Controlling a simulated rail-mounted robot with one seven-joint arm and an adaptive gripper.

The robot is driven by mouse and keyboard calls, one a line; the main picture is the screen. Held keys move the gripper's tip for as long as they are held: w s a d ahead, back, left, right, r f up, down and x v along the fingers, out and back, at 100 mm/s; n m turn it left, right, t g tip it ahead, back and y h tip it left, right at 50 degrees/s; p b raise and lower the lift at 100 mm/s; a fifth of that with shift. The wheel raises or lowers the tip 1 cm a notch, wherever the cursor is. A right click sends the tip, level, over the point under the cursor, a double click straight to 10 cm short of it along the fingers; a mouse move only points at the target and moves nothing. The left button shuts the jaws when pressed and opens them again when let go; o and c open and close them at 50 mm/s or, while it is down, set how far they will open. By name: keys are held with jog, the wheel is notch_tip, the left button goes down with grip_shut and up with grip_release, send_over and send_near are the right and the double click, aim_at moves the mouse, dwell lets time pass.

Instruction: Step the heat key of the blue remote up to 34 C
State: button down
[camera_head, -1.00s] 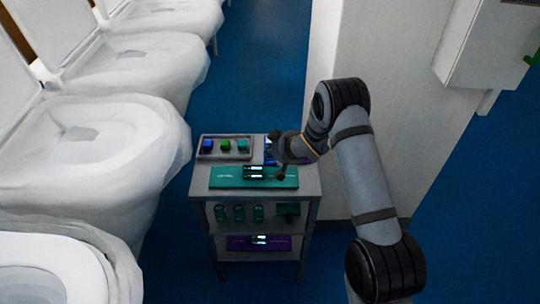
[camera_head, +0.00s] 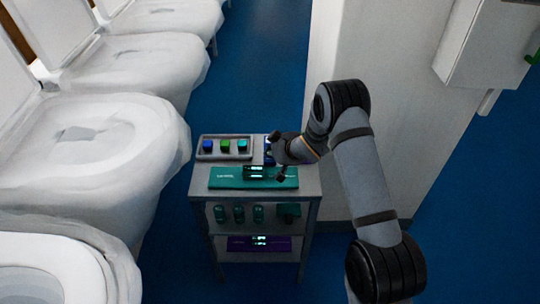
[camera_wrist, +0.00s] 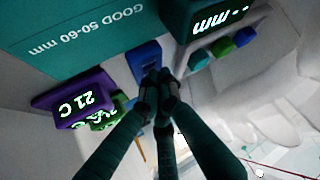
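My gripper (camera_head: 276,148) is over the far right part of the trolley top, pointing down. In the wrist view its dark fingertips (camera_wrist: 158,86) are together, with nothing visible between them. They are close to a blue block (camera_wrist: 144,58), touching or just above it; I cannot tell which. In the head view a blue thing (camera_head: 268,152), likely the blue remote, shows beside the gripper and is mostly hidden by it. A purple unit (camera_wrist: 72,92) near the fingers has a lit display reading 21 C, upside down. A green readout beside it is partly hidden by a finger.
A teal board (camera_head: 225,178) marked GOOD 50-60 mm carries a lit gauge (camera_wrist: 205,18). A grey tray (camera_head: 201,155) holds blue, green and teal knobs. Wrapped toilets (camera_head: 85,150) line the left. A white pillar (camera_head: 350,60) stands behind my arm.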

jog(key=shift+r, duration=0.15)
jog(key=shift+r+p, duration=0.5)
jog(key=shift+r, duration=0.15)
jog(key=shift+r+p, duration=1.85)
jog(key=shift+r, duration=0.65)
